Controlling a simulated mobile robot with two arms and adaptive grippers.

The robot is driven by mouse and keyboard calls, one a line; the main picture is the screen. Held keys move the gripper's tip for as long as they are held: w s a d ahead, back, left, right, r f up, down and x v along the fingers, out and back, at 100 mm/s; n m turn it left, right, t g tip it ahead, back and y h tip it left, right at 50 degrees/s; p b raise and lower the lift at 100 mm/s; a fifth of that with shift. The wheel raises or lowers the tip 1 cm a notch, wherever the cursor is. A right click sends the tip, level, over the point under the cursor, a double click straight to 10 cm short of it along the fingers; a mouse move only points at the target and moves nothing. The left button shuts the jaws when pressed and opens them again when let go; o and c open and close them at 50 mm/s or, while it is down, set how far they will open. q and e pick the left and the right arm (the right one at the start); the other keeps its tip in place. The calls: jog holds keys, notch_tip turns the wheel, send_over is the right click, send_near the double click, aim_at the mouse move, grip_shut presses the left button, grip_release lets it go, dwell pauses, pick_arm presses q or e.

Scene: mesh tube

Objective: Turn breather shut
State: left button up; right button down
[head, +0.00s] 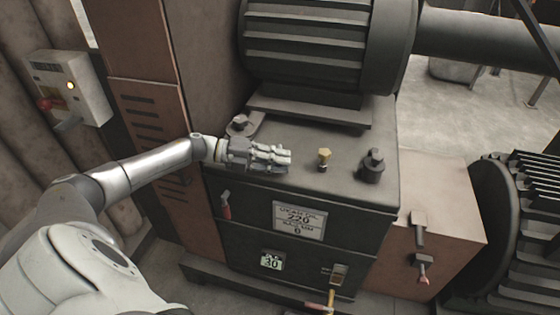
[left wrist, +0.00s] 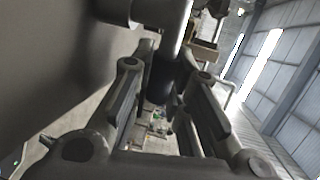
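A small brass-yellow fitting (head: 324,158) stands upright on top of the dark machine cabinet. To its right is a dark knobbed cap (head: 372,165), and another grey capped fitting (head: 239,125) stands to the left, behind my wrist. No label shows which one is the breather. My left gripper (head: 288,158) points right, low over the cabinet top, with its fingertips short of the brass fitting. In the left wrist view its fingers (left wrist: 165,112) are spread apart, with a dark upright shape (left wrist: 166,76) seen between them. I cannot tell what that is. My right gripper is out of view.
A large finned motor (head: 325,45) sits behind on the cabinet. The cabinet front has a label plate (head: 299,220), a red-tipped lever (head: 226,206) and a small display (head: 271,262). A switch box (head: 68,88) hangs at the left.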

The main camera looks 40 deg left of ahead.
pick_arm(q)
jog(key=o, duration=0.5)
jog(key=shift+a, duration=0.1)
jog(key=v, duration=0.7)
jog(key=shift+s+a, duration=0.1)
